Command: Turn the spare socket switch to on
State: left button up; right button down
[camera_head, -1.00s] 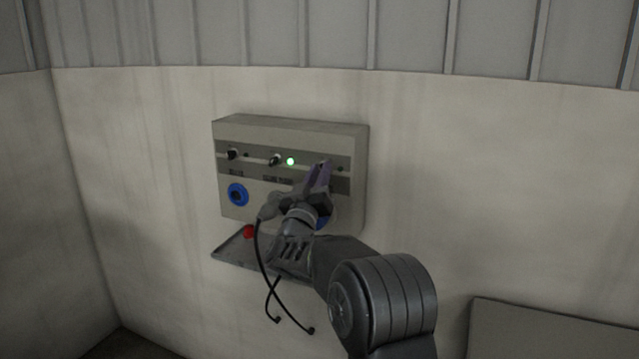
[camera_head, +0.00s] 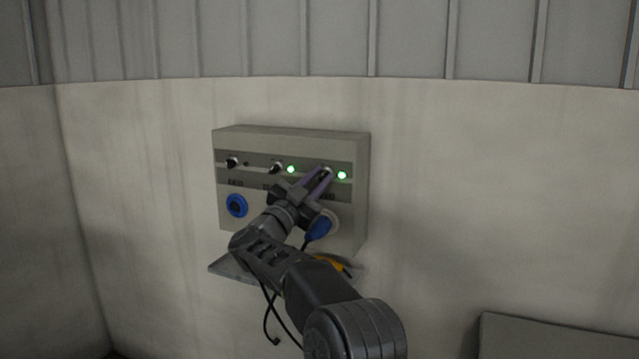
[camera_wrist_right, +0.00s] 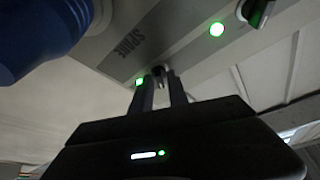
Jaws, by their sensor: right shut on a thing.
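A beige control box (camera_head: 359,195) is mounted on the wall, with a row of three black knob switches. My right gripper (camera_head: 325,172) is shut on the rightmost one, the spare socket switch, whose knob (camera_wrist_right: 167,73) shows between the fingertips in the right wrist view. The fingers partly hide the knob, so its exact angle is unclear. The lamp (camera_head: 342,175) right of it glows green, and it also shows in the wrist view (camera_wrist_right: 140,82). A label (camera_wrist_right: 133,52) in the wrist view seems to read SPARE. My left gripper is out of view.
The middle switch (camera_head: 276,168) has a lit green lamp (camera_head: 291,169); the left switch (camera_head: 232,162) has a dark one. A blue plug (camera_head: 319,228) sits at the right socket, and a blue socket (camera_head: 237,205) at left looks empty. A shelf (camera_head: 228,267) juts out below.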

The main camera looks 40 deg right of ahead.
jog(key=shift+m, duration=0.5)
jog(key=c, duration=1.5)
grip_release()
jog(key=b+v, duration=0.3)
jog(key=v, duration=0.4)
jog(key=shift+s+a+f, duration=0.1)
jog(key=shift+a, duration=0.3)
